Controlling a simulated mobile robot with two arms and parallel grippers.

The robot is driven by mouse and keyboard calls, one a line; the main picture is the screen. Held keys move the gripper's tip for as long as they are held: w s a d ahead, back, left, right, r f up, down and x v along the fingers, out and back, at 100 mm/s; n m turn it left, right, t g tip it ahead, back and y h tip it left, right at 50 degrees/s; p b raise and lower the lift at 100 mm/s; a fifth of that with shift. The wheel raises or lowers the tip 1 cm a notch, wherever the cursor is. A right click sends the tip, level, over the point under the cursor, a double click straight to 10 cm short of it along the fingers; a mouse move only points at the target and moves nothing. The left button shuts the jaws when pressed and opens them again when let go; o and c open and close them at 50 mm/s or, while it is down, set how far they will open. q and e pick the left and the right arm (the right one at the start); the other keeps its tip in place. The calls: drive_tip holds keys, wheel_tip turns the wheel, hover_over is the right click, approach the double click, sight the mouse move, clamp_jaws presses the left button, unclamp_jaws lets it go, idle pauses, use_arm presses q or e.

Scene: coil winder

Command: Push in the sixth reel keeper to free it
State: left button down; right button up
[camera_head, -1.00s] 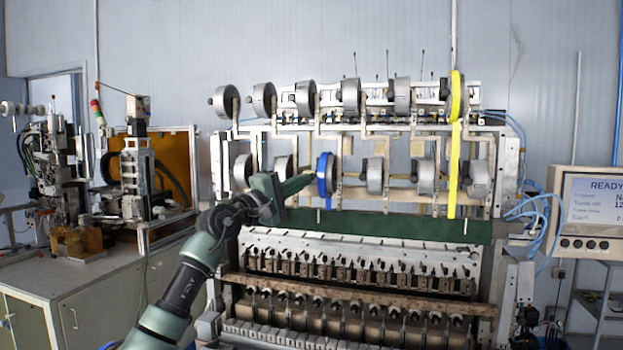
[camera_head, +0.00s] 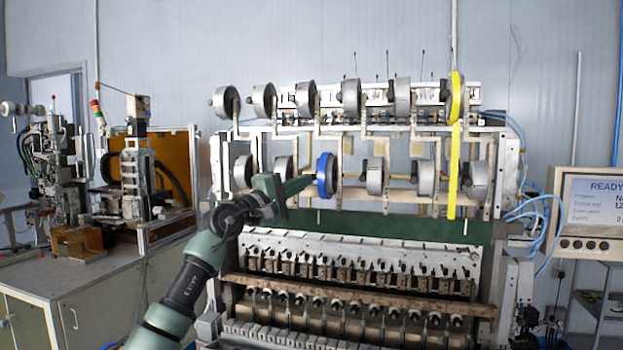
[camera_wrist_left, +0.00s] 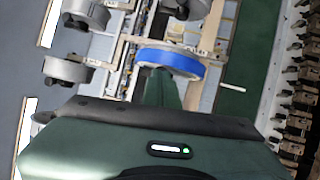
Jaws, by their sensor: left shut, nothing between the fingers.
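A blue reel (camera_head: 325,175) hangs in the lower row of the winder's rack, third from the left. It also shows in the left wrist view (camera_wrist_left: 172,62). My left gripper (camera_head: 312,182) is shut and empty, its fingertips pointing right at the left face of the blue reel. In the left wrist view the shut fingers (camera_wrist_left: 161,85) end at the reel's near face; I cannot tell whether they touch it. The reel keeper there is hidden by the fingers or too small to make out. My right gripper is not in view.
Grey reels sit on both sides in the lower row (camera_head: 375,176) and above in the upper row (camera_head: 305,98). A yellow reel (camera_head: 456,97) with a yellow strip hangs at the upper right. A green beam (camera_head: 400,228) runs below the lower row. A screen (camera_head: 588,205) stands right.

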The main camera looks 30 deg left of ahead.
use_arm(q)
drive_tip(key=shift+w+a, duration=0.1)
drive_tip(key=shift+w, duration=0.45)
drive_tip(key=s+b, duration=0.4)
drive_tip(key=s, duration=0.5)
drive_tip(key=shift+s+b, duration=0.15)
drive_tip(key=shift+b, duration=0.15)
idle(0.5)
